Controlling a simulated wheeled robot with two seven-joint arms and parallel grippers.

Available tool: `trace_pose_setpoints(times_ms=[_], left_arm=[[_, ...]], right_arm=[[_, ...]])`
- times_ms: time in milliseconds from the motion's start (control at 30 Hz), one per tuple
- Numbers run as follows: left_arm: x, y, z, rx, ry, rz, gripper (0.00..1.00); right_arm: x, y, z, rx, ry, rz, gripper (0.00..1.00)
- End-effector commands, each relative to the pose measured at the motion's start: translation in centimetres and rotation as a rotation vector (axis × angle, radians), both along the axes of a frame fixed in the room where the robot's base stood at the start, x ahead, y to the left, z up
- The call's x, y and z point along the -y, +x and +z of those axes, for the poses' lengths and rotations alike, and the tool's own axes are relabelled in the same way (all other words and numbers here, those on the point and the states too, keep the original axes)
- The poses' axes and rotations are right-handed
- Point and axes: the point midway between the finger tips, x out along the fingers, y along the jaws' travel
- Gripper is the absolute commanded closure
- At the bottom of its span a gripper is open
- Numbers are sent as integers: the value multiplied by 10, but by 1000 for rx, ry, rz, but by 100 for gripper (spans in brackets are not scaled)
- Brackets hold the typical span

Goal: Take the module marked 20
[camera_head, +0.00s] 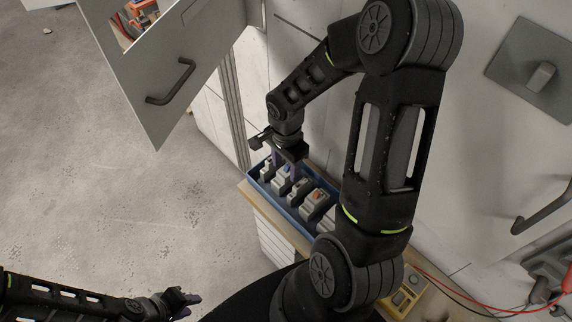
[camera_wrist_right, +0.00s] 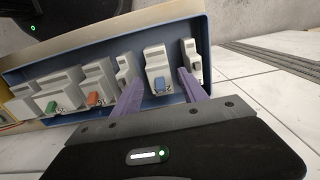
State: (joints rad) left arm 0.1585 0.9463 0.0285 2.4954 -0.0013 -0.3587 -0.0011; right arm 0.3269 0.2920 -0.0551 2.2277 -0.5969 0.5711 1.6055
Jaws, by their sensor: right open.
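Several pale grey modules stand in a row in a blue tray (camera_wrist_right: 203,20). In the right wrist view, a module with a blue switch (camera_wrist_right: 158,66) stands between the two purple fingers of my right gripper (camera_wrist_right: 160,94). The gripper is open, one finger on each side; I cannot tell whether they touch it. In the head view my right gripper (camera_head: 287,166) points down into the far end of the tray (camera_head: 296,217). No number is legible, so I cannot tell which module is marked 20. My left gripper (camera_head: 190,302) is at the lower left, away from the tray; its opening is unclear.
Other modules stand close by, including a narrow one (camera_wrist_right: 192,60) and ones with orange (camera_wrist_right: 95,90) and green switches (camera_wrist_right: 47,98). The tray rests on a narrow wooden ledge (camera_head: 262,208) against a cabinet. An open grey door (camera_head: 160,65) hangs at the upper left.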

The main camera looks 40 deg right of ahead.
Motion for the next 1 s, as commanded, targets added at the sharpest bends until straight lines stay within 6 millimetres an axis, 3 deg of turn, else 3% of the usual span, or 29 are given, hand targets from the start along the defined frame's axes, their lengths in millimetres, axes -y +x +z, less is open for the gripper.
trace_pose_setpoints(times_ms=[167,567,1000], left_arm=[[0,0,-13,0,0,-1,70],[0,0,-14,0,0,-1,70],[0,0,-14,0,0,-1,70]], right_arm=[[0,0,-12,0,0,0,50],[0,0,-13,0,0,0,50],[0,0,-13,0,0,0,85]])
